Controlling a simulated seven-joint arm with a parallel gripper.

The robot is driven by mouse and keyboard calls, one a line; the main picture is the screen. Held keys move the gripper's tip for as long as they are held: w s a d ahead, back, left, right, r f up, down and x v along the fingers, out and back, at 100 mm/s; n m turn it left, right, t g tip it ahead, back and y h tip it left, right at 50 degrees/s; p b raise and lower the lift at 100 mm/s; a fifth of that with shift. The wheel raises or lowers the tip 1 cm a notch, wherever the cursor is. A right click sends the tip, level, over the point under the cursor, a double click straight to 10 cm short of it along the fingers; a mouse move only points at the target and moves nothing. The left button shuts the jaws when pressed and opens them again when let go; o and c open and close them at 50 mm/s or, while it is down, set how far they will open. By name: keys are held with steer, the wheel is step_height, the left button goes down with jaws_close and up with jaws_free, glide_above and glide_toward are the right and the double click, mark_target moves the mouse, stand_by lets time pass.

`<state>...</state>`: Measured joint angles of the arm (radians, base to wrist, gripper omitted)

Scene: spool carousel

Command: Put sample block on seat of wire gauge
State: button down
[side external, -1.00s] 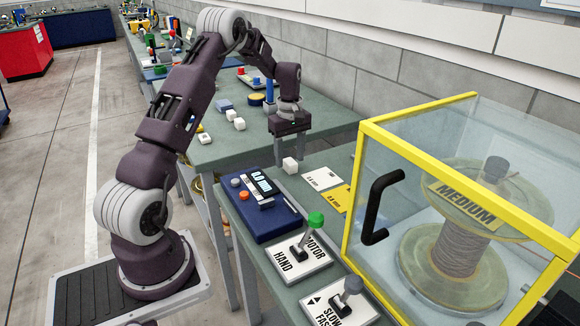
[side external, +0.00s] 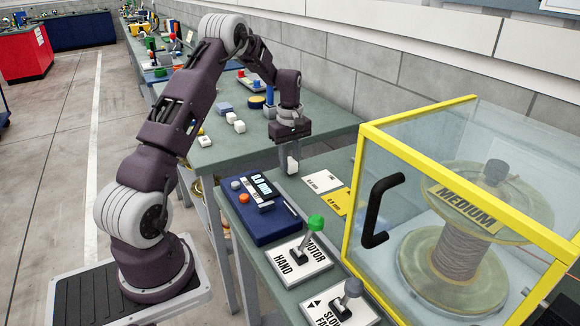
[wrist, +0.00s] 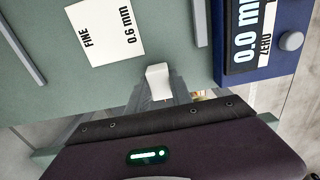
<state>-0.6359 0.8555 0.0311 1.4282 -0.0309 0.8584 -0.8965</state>
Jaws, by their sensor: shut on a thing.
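The white sample block (side external: 293,166) is between the fingers of my gripper (side external: 286,162), which is shut on it, low over the green bench. In the wrist view the block (wrist: 158,80) shows between my fingers, near the edge of the bench. The wire gauge (side external: 273,225) is a blue box to the left and front of the block in the side view, with a display, an orange knob and a grey strip. In the wrist view the gauge (wrist: 234,76) is at the right, and its display reads 0.0 mm. I cannot clearly tell its seat.
A white card (side external: 322,181) marked FINE 0.6 mm in the wrist view and a yellow card (side external: 341,201) lie right of the block. A yellow-framed clear guard (side external: 352,235) covers a spool at right.

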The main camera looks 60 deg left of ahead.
steer(key=r, duration=0.6)
steer(key=d+r, duration=0.1)
steer(key=r, duration=0.2)
steer(key=shift+s+r, duration=0.1)
steer(key=shift+s, duration=0.1)
steer(key=s+d+r, duration=0.3)
steer(key=s+d, duration=0.5)
steer(key=d, duration=0.4)
glide_above(275, 219)
step_height(275, 219, down, 10)
steer(key=shift+s+r, duration=0.1)
steer(key=shift+f, duration=0.25)
steer(key=c, duration=1.1)
jaws_free()
steer(key=shift+c, duration=0.2)
